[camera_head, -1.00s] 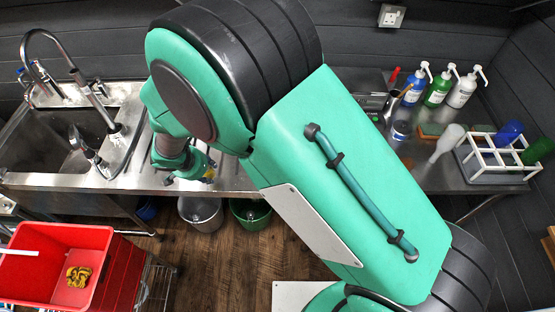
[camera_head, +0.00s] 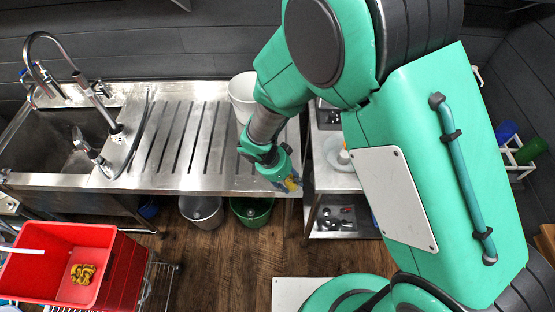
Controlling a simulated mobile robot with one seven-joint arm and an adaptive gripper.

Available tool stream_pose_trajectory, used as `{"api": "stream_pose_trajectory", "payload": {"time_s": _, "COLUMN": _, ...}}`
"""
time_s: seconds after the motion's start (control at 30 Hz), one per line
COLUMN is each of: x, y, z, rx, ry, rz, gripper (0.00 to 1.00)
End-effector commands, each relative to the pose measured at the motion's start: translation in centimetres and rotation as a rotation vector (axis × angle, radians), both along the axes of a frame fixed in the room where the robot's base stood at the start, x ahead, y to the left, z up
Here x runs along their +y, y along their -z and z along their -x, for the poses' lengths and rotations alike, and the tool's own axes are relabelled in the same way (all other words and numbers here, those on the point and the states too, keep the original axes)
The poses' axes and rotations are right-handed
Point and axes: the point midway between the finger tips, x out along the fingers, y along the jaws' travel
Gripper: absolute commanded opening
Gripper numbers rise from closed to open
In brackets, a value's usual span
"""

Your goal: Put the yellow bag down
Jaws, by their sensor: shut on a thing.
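My gripper (camera_head: 289,180) hangs near the front edge of the steel counter, right of the drainboard. A small patch of yellow, the yellow bag (camera_head: 291,184), shows at its tip. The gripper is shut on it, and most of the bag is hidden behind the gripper. The bag is held in the air, clear of the floor.
A red crate (camera_head: 112,262) with a yellow and dark item (camera_head: 82,274) in it stands at lower left. A white bucket (camera_head: 243,92) stands on the drainboard (camera_head: 185,150). Grey (camera_head: 203,212) and green (camera_head: 250,212) buckets are below. A shelf unit (camera_head: 340,182) stands right of the gripper.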

Motion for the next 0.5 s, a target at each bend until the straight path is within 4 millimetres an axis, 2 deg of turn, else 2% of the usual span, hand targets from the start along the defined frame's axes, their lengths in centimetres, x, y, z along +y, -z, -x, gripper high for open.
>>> {"api": "stream_pose_trajectory", "payload": {"time_s": 0.5, "x": 0.08, "y": 0.09, "z": -0.46, "rx": 0.001, "ry": 0.003, "rz": 0.0, "gripper": 0.14}}
